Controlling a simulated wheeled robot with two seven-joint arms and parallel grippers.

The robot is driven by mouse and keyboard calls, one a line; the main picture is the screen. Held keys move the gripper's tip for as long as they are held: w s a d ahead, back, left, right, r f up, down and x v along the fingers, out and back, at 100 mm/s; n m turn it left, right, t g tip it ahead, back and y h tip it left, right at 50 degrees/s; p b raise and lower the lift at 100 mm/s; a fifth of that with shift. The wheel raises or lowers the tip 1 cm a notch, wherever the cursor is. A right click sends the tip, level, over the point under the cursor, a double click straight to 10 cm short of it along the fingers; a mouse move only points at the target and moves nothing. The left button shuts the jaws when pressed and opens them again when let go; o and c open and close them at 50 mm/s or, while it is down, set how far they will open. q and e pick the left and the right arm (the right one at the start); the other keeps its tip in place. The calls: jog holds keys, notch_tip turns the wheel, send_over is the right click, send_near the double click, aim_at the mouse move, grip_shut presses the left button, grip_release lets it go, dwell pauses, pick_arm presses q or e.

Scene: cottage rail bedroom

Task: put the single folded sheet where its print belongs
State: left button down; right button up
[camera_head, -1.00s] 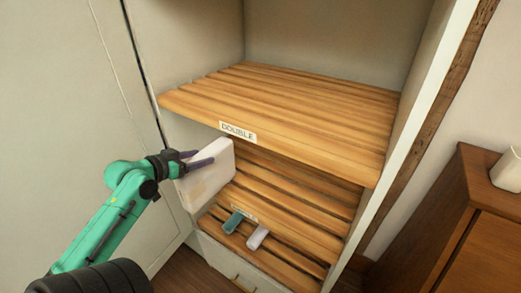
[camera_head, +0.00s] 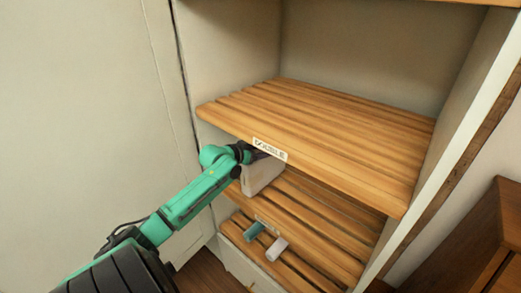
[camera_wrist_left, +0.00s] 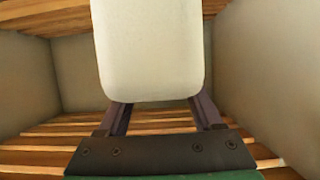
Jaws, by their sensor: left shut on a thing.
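The folded sheet (camera_head: 261,177) is a pale off-white slab; it also fills the upper middle of the left wrist view (camera_wrist_left: 148,50). My left gripper (camera_head: 262,153) is shut on it, with a dark finger on either side in the wrist view. The sheet hangs at the front of the opening between the upper slatted shelf (camera_head: 330,130) and the lower slatted shelf (camera_head: 325,215). The upper shelf's front label (camera_head: 268,148) is blurred now; earlier it read DOUBLE. My right gripper is not in view. Any print on the sheet is not visible.
A teal item (camera_head: 254,230) and a pale item (camera_head: 277,249) lie low at the cabinet front, near a small label. The upper shelf is bare. A wooden chest (camera_head: 470,245) stands at the right; a pale door panel (camera_head: 90,110) is at the left.

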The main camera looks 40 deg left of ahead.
pick_arm(q)
jog(key=shift+c, duration=0.2)
grip_release()
jog(key=shift+s, duration=0.1)
jog(key=b+v, duration=0.1)
jog(key=v, duration=1.1)
